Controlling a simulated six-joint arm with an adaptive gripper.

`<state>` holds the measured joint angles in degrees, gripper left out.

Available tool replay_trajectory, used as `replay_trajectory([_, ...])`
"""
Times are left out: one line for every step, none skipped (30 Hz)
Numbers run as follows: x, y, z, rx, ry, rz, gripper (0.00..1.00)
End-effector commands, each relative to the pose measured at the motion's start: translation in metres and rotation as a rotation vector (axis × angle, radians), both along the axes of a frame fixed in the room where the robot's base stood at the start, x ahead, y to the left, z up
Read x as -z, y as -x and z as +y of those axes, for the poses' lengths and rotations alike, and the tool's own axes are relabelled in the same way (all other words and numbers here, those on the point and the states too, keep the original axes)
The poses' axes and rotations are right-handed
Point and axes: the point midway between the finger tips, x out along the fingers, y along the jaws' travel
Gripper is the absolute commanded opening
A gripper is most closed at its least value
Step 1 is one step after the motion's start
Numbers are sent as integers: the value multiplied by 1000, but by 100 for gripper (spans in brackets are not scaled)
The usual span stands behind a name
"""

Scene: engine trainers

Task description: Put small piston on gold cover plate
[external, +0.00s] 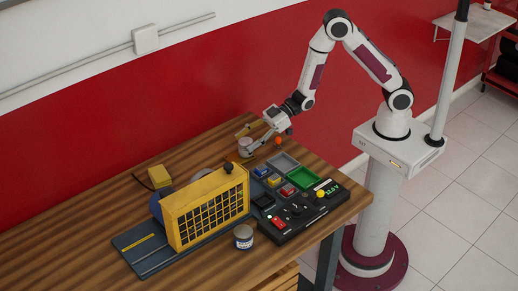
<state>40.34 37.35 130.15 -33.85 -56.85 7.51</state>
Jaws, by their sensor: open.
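My gripper (247,142) is open, low over the back of the wooden table, with its fingers pointing down and left. A small pale grey cylinder (245,147), which looks like the small piston, stands at the fingertips. It seems to be between or just beside the fingers; contact cannot be told. A gold-coloured flat piece (243,131), possibly the gold cover plate, shows just behind the fingers and is partly hidden by them. A larger grey cylinder with a dark band (243,238) stands at the table's front, far from my gripper.
A yellow grid guard (207,211) stands upright on a dark base left of the control panel (300,212). Grey (283,164) and green (303,179) trays lie behind the panel. An orange ball (278,141) is close to my gripper. A yellow block (159,176) sits at the back left. The table's left side is clear.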

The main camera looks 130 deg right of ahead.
Motion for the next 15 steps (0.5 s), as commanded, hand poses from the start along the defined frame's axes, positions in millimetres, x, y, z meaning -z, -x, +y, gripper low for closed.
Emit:
replay_trajectory([-2, 5, 1, 1, 0, 0, 54])
replay_trajectory([-4, 7, 1, 1, 0, 0, 54])
replay_trajectory([-5, 11, 1, 1, 1, -1, 54])
replay_trajectory([-7, 15, 2, 2, 1, -1, 54])
replay_trajectory([-8, 18, 2, 2, 0, -1, 54])
replay_trajectory([-10, 23, 3, 3, 1, -2, 54])
replay_trajectory([-12, 26, 4, 3, 1, -1, 54])
replay_trajectory([-13, 31, 5, 2, 1, -1, 54])
replay_trajectory([-16, 36, 5, 3, 1, -1, 54])
replay_trajectory([-17, 40, 6, 3, 1, -1, 54])
replay_trajectory([-19, 44, 7, 3, 1, -1, 54])
replay_trajectory([-21, 49, 8, 3, 1, -1, 54])
replay_trajectory([-23, 53, 9, 2, 1, -1, 54])
replay_trajectory([-25, 57, 9, 3, 1, -2, 54])
replay_trajectory([-27, 62, 10, 3, 1, -2, 54])
